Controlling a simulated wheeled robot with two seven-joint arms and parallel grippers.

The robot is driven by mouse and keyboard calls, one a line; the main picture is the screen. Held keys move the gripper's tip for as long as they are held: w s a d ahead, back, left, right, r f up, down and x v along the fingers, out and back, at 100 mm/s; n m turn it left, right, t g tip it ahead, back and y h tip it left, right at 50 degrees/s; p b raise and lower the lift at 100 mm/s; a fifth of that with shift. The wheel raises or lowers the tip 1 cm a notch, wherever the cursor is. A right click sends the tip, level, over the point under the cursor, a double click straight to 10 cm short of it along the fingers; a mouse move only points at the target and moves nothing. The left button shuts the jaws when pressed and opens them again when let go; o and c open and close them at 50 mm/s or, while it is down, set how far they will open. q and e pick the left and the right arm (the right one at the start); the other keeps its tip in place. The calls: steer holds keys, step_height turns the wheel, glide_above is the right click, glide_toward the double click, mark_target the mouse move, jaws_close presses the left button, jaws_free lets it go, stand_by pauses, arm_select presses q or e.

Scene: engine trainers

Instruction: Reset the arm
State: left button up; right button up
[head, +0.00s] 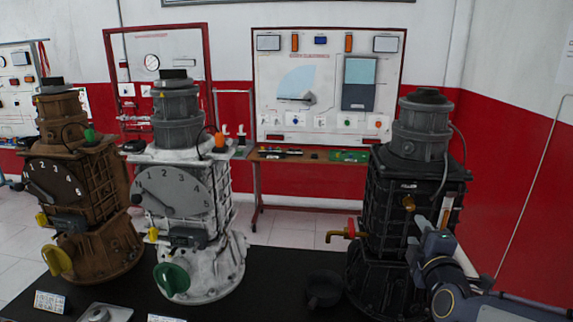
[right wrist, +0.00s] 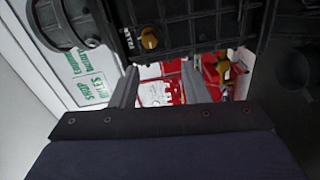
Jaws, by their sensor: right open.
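My right gripper (head: 430,222) comes in from the lower right in the head view, in front of the black engine trainer (head: 390,190). In the right wrist view the right gripper (right wrist: 158,75) has its two fingers apart with nothing between them. A dark ribbed housing with a yellow knob (right wrist: 149,38) shows just beyond the fingers; I cannot tell whether they touch it. My left gripper is not in view.
A white engine trainer (head: 205,225) and a brown one (head: 103,200) stand left on the black table (head: 270,275). A brass tap with a red handle (head: 347,234) sticks out left of the black trainer. Wall panels stand behind.

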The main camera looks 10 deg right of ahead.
steer(key=s+a+f+m+g+y, duration=0.2)
steer(key=s+a+f+m+g, duration=0.1)
steer(key=s, duration=0.6)
steer(key=s+a+f+m+g+y, duration=0.2)
steer(key=s+a+f+m+g, duration=0.2)
steer(key=s+m, duration=0.4)
steer(key=s+a+f+m+g+y, duration=0.3)
steer(key=s+a+f+m+g, duration=0.1)
steer(key=s, duration=0.6)
steer(key=shift+s+a+f+m, duration=0.3)
steer(key=shift+a+f+m, duration=0.45)
steer(key=shift+a, duration=0.5)
